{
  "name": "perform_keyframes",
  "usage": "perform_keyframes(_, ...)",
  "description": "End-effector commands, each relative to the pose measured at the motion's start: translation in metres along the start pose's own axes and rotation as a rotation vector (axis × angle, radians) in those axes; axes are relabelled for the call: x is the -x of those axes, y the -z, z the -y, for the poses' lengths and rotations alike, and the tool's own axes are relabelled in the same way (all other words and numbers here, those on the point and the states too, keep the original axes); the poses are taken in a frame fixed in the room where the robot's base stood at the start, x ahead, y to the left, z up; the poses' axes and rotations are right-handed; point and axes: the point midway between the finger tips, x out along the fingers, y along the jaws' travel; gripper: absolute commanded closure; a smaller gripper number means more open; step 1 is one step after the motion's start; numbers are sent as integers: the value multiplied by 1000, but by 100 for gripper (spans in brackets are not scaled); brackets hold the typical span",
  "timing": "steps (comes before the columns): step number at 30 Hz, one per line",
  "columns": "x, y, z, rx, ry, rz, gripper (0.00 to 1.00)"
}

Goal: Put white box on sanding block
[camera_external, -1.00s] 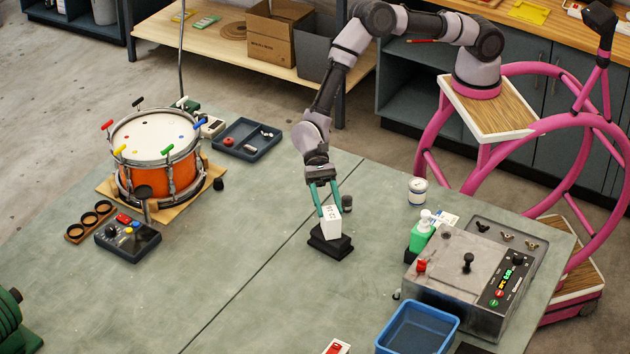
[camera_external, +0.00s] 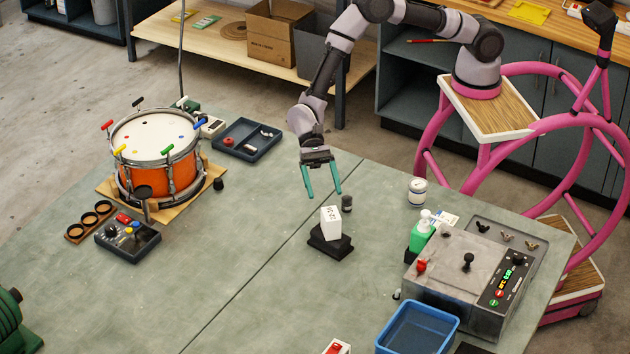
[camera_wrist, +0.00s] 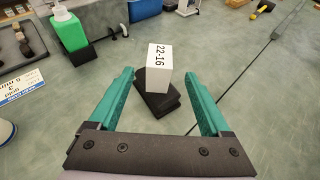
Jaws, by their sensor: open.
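The white box (camera_external: 331,222) stands upright on top of the black sanding block (camera_external: 328,246), near the seam in the bench top. In the wrist view the white box (camera_wrist: 159,68), marked 22-16, rests on the sanding block (camera_wrist: 158,103) and is clear of the fingers. My gripper (camera_external: 325,195) is open and empty, raised above and behind the box in the outside view. Its teal fingers also show in the wrist view (camera_wrist: 165,75), spread to either side of the box's line.
An orange drum (camera_external: 156,165) stands at the left. A metal control box (camera_external: 455,270), a green bottle (camera_external: 421,236) and a blue bin (camera_external: 418,330) are at the right. A small dark cylinder (camera_external: 347,203) stands close behind the box. The bench between drum and block is clear.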

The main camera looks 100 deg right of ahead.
Motion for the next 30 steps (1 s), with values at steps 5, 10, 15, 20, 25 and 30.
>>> perform_keyframes(5, 37, 0, 0, -1, 1, -1, 18)
perform_keyframes(10, 56, 0, 0, 1, 0, 0, 18)
perform_keyframes(15, 61, 0, 0, 0, -1, 0, 18)
perform_keyframes(20, 68, -9, -3, 28, -4, -15, 18)
perform_keyframes(25, 108, -54, -20, 193, -25, -111, 18)
perform_keyframes(30, 168, -106, -58, 424, -53, -265, 18)
